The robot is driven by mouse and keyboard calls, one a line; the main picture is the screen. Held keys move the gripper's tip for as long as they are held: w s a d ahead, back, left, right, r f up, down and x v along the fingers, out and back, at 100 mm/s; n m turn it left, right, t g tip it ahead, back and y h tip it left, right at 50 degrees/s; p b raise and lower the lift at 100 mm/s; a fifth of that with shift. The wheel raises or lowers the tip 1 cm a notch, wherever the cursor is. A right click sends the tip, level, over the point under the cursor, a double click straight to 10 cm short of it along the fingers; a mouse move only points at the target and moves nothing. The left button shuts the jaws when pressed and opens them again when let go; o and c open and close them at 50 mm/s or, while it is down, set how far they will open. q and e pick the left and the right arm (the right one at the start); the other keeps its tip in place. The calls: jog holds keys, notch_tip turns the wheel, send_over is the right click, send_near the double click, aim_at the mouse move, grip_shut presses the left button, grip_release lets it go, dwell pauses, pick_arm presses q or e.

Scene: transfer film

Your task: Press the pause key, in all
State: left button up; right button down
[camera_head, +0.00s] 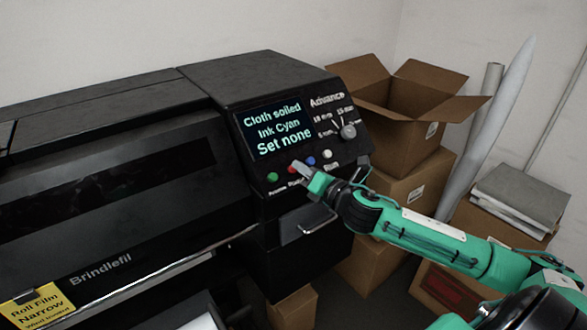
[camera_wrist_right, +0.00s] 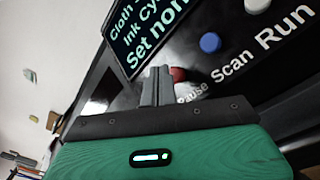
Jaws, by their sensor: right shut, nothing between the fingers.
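The red pause key (camera_head: 291,170) is on the black printer's panel, between a green key (camera_head: 272,177) and a blue key (camera_head: 310,160). In the right wrist view the red key (camera_wrist_right: 179,74) is partly hidden behind the fingers, and the label below it reads "ause" with its start covered. My right gripper (camera_head: 298,166) is shut and empty, its tips at the red key. I cannot tell whether they touch it. The screen (camera_head: 272,128) reads "Cloth soiled, Ink Cyan, Set none". My left gripper is not in view.
A white key (camera_head: 327,153), labelled Run in the wrist view, and the Advance knob (camera_head: 348,132) are on the same panel. A handle (camera_head: 305,229) sticks out below. Cardboard boxes (camera_head: 395,190) stand right of the printer. A yellow roll film sign (camera_head: 38,304) is at lower left.

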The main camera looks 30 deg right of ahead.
jog(key=shift+w+f, duration=0.3)
jog(key=shift+w+f, duration=0.3)
dwell(1.1)
jog(key=shift+s+r, duration=0.6)
jog(key=shift+s, duration=0.05)
jog(key=shift+p, duration=0.3)
jog(key=s+r+p, duration=0.2)
jog(key=s+r, duration=0.1)
jog(key=shift+s+d+r, duration=0.1)
jog(key=shift+s+r, duration=0.15)
jog(key=shift+r, duration=0.05)
